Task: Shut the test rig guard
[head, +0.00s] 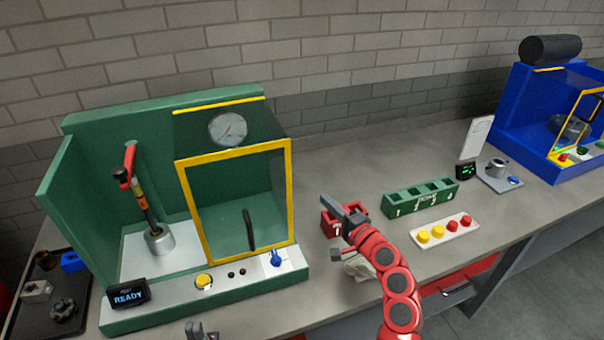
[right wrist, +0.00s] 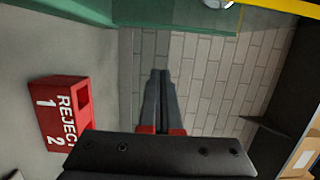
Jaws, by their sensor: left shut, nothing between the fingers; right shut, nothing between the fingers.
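The green test rig (head: 80,130) stands at the left of the bench in the head view. Its guard (head: 290,185), a clear panel in a yellow frame with a dark upright handle (head: 249,230), covers the right part of the rig's front. The left part, with a red-handled tool and a metal cylinder (head: 159,243), is uncovered. My right gripper (head: 328,201) is shut and empty, to the right of the guard and apart from it; its fingers show in the right wrist view (right wrist: 158,78). My left gripper (head: 195,328) is shut at the bottom edge, in front of the rig.
A red reject bin (head: 332,222) sits by my right gripper and in the right wrist view (right wrist: 55,117). A green slotted rack (head: 420,197) and a white button plate (head: 445,232) lie further right. A dark tray (head: 28,310) is at far left; a blue machine (head: 525,115) at back right.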

